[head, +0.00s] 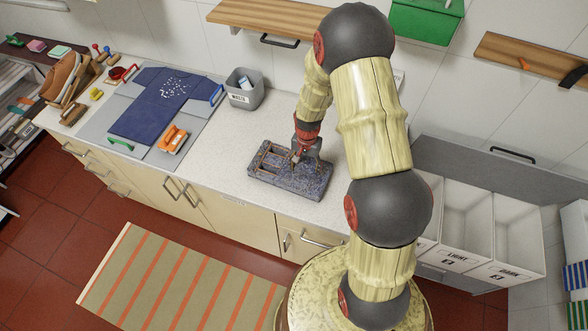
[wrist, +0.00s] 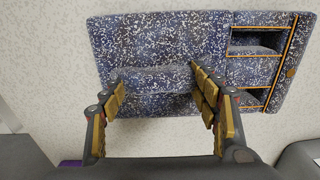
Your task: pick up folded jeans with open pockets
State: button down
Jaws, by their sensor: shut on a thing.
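The folded jeans (head: 312,185) are a dark blue, white-speckled block with orange-edged open pockets. They appear to lie on the pale counter in front of my arm; I cannot tell whether they are raised at all. In the wrist view the jeans (wrist: 150,38) fill the upper middle, with the open pockets at the right end. My gripper (head: 304,154) comes down on the jeans from above. In the wrist view my gripper (wrist: 162,88) has its fingers spread to the width of a part of the jeans and is shut on it at the near edge.
A grey waste bin (head: 244,92) stands behind and left. A dark blue shirt (head: 160,103) lies on a grey board, with an orange brush (head: 172,138) beside it. White sorting bins (head: 465,215) stand at right. Wooden shelves (head: 265,17) hang on the wall. Counter around the jeans is clear.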

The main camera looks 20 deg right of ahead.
jog(key=shift+r, duration=0.1)
jog(key=shift+w+r, duration=0.1)
jog(key=shift+r, duration=0.45)
jog(key=s+r, duration=1.1)
jog(key=s, duration=0.3)
jog(key=shift+d+r+b, duration=0.35)
jog(key=shift+d+b, duration=0.05)
jog(key=shift+b, duration=0.05)
jog(key=shift+s, duration=0.15)
